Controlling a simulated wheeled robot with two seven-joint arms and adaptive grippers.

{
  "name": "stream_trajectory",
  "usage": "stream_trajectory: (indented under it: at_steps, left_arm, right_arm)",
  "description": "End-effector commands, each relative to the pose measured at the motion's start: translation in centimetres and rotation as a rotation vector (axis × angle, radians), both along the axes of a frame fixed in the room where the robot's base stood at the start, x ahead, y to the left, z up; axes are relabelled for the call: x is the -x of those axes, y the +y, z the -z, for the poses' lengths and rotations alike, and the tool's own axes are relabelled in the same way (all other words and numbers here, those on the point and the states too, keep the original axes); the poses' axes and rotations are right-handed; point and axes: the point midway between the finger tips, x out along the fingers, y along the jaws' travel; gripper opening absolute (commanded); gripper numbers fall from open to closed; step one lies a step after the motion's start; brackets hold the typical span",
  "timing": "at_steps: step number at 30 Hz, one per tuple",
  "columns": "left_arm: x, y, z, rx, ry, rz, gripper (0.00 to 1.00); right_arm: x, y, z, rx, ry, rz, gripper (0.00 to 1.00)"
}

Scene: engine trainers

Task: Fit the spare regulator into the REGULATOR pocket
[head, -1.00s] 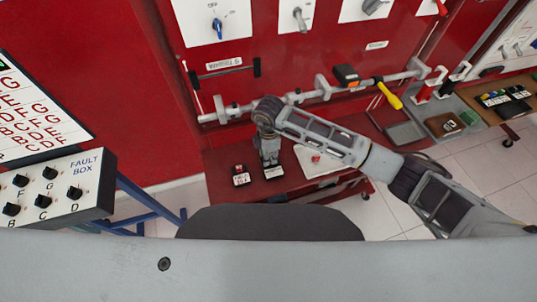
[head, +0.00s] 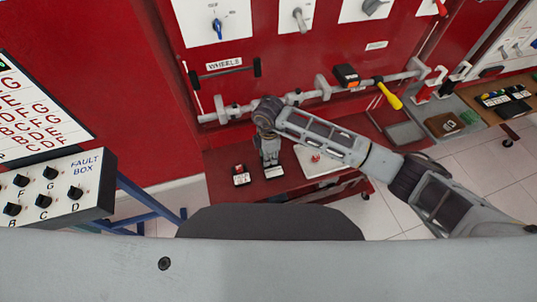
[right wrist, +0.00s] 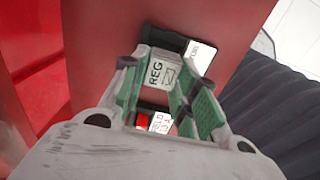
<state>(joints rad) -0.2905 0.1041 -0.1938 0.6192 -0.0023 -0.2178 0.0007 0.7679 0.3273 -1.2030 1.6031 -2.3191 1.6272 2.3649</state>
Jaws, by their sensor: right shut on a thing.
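My right gripper (head: 270,160) points down over the red bench shelf, and its green-padded fingers (right wrist: 168,90) are shut on the white block marked REG (right wrist: 160,72), the spare regulator. The block sits between the pads, marked face toward the wrist camera. A black pocket (right wrist: 166,38) with a white label (right wrist: 200,57) shows just beyond the block. In the head view the label (head: 274,171) shows at the gripper's tip. The fingers and block hide most of the pocket, so I cannot tell whether the block is inside or above it. My left gripper is out of view.
A red-and-white part on a black base (head: 241,178) stands close left of the gripper. A white plate with a red knob (head: 318,160) lies to the right. A grey rail (head: 310,96) with a yellow-handled tool (head: 390,95) runs behind. The fault box (head: 58,188) is at left.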

Motion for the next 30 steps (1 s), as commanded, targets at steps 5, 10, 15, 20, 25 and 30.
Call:
stream_trajectory:
  at_steps: [5,10,15,20,25,30]
  left_arm:
    - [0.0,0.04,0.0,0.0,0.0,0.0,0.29]
    - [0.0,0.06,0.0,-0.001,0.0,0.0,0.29]
    - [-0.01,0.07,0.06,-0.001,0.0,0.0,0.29]
    - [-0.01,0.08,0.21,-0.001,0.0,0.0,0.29]
    - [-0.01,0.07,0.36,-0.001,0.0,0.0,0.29]
    - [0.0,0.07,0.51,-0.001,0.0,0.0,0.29]
  right_arm:
    - [0.0,0.01,0.0,0.0,0.0,0.0,0.06]
    - [0.0,0.01,0.0,0.0,0.0,0.0,0.06]
    - [0.01,0.02,0.1,0.0,0.0,0.0,0.06]
    - [0.01,0.02,0.34,0.0,0.0,0.0,0.06]
    - [0.01,0.02,0.6,0.0,0.0,0.0,0.06]
    - [0.01,0.03,0.85,0.0,0.0,0.0,0.06]
